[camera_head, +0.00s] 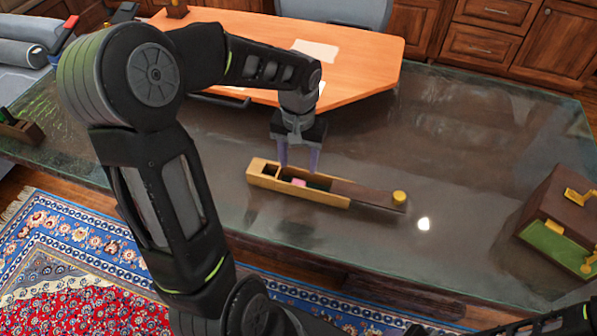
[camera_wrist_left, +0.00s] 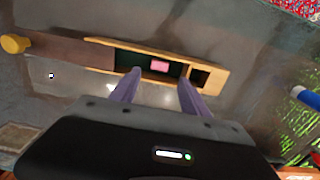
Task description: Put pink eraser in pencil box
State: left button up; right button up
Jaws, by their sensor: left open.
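The pencil box (camera_head: 337,197) is a long wooden box on the glass-topped table, with its brown sliding lid (camera_head: 366,194) pulled out to the right. The pink eraser (camera_head: 299,183) shows inside the box's dark main compartment. In the left wrist view the eraser (camera_wrist_left: 159,66) lies in that compartment, beside a small end compartment of the box (camera_wrist_left: 100,41). My left gripper (camera_head: 299,170) is open and empty, its fingers pointing down at the box just above the eraser. In the left wrist view its fingertips (camera_wrist_left: 158,75) are spread on either side of the eraser. My right gripper does not show.
A yellow round knob (camera_head: 400,197) sits at the lid's outer end. A brown box with green lining and brass parts (camera_head: 556,222) stands at the table's right. An orange wooden desktop (camera_head: 360,50) lies behind.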

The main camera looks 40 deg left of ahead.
pick_arm(q)
notch_tip(320, 180, up, 5)
jog(key=shift+r, duration=0.1)
